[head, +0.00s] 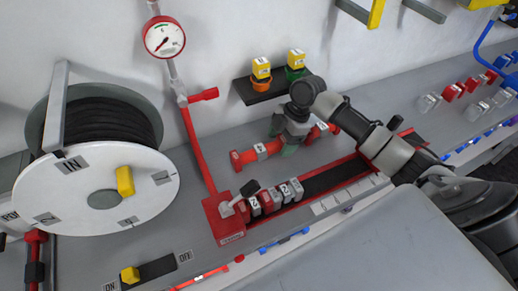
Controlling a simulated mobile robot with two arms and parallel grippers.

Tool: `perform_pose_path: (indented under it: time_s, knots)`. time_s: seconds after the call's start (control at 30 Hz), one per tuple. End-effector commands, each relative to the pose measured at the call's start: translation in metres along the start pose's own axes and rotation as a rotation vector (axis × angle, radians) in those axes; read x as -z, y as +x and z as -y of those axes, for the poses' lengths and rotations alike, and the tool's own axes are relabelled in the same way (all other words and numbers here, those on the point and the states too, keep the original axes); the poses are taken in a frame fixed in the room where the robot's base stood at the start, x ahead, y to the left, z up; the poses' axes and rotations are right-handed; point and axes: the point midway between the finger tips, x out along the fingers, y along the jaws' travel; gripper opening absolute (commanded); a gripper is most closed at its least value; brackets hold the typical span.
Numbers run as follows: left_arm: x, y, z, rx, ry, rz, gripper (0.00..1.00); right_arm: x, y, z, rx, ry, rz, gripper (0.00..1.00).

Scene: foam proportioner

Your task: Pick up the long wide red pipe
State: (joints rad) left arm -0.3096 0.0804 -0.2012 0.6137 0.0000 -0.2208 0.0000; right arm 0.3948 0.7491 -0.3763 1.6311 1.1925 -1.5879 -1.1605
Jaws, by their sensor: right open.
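A wide red pipe (246,157) with pale label bands lies on the grey bench near the wall, to the right of the pressure gauge's riser. Its right part shows beyond my gripper. My right gripper (284,140) is over the middle of this pipe, its jaws open with one finger on the far side and one on the near side. The gripper hides the pipe's middle, and I cannot tell whether the fingers touch it. My left gripper is not in view.
A hose reel (150,190) stands at left. A gauge (164,37) tops a thin red riser. Numbered valve blocks (268,200) sit in a red-edged tray in front of the pipe. A dark wall shelf (262,92) with yellow-capped parts is behind. Clear and red parts (452,92) stand at right.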

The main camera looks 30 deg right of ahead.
Motion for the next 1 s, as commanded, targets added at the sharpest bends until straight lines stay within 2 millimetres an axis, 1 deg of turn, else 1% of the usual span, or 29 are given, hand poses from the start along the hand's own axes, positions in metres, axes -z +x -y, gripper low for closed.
perform_pose_path:
  time_s: [0.03,0.17,0.3,0.43,0.5,0.6,0.8,0.87,1.0]
  knots:
    - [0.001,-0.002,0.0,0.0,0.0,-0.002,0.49,0.005,0.001,0.0,0.0,0.0,-0.001,0.68]
    - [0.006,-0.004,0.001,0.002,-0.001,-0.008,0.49,0.012,0.004,0.0,0.0,-0.001,-0.001,0.68]
    - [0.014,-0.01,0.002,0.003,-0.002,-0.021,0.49,0.033,0.011,0.0,0.0,-0.003,-0.003,0.68]
    - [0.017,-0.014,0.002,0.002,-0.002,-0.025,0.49,0.051,0.019,0.0,-0.001,-0.003,-0.002,0.68]
    - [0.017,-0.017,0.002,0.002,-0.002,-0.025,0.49,0.05,0.026,0.0,0.001,0.002,0.0,0.68]
    - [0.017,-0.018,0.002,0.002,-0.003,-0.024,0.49,0.049,0.031,0.0,-0.002,0.001,0.001,0.68]
    - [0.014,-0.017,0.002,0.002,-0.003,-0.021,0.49,0.048,0.032,0.0,-0.002,0.0,0.002,0.68]
    - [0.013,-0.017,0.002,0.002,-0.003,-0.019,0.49,0.048,0.032,0.0,-0.002,0.0,0.001,0.59]
    - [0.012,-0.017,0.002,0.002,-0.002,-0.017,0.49,0.048,0.032,0.0,-0.002,0.0,0.001,0.37]
